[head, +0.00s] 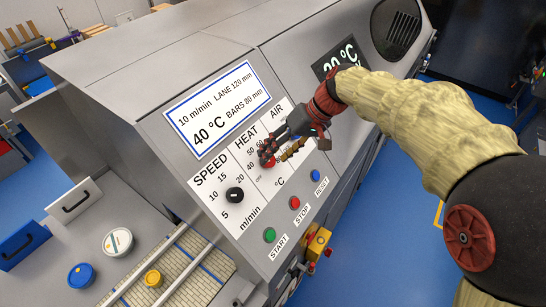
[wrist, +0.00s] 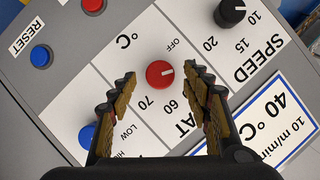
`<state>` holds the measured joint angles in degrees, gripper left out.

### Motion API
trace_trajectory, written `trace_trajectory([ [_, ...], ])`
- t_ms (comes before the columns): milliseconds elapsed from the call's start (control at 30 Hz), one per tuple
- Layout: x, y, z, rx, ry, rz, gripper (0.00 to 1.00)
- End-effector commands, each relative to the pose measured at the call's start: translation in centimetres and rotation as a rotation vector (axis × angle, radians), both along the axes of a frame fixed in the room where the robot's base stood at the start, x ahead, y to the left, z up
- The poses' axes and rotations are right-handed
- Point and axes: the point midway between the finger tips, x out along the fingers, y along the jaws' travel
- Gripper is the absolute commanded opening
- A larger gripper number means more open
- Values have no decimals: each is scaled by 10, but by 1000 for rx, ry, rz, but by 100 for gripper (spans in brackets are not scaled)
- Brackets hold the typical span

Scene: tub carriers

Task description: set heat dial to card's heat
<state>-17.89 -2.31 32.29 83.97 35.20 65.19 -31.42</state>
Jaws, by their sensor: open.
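The red heat dial (wrist: 159,76) sits between my fingertips in the wrist view, its white mark pointing right, toward one finger. OFF, 60 and 70 show around it; the other heat marks there are hidden by that finger. In the head view the dial (head: 266,161) is partly covered by my gripper (head: 284,150). My gripper (wrist: 161,74) is open, a finger on each side of the dial; I cannot tell if they touch it. The card (head: 219,107) reads 40 °C, 10 m/min, lane 120 mm, bars 80 mm; it also shows in the wrist view (wrist: 262,139).
The black speed dial (head: 235,195) is beside the heat dial. A blue dial (wrist: 87,134) is on its other side. Green (head: 270,235), red (head: 294,203) and blue (head: 315,175) buttons line the panel's lower edge. A dark display (head: 328,64) is partly hidden by my arm.

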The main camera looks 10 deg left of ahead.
Motion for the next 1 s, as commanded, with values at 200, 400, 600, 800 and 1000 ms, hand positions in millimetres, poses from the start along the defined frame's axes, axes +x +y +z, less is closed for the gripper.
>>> trace_trajectory([
  [200, 5, -25, 40, 0, -4, -3, 49],
  [400, 8, -42, 68, 0, -3, -3, 49],
  [600, 8, -50, 80, -1, 0, -1, 49],
  [800, 8, -51, 82, -1, 1, -1, 49],
  [1000, 8, -51, 82, -1, 1, -1, 49],
])
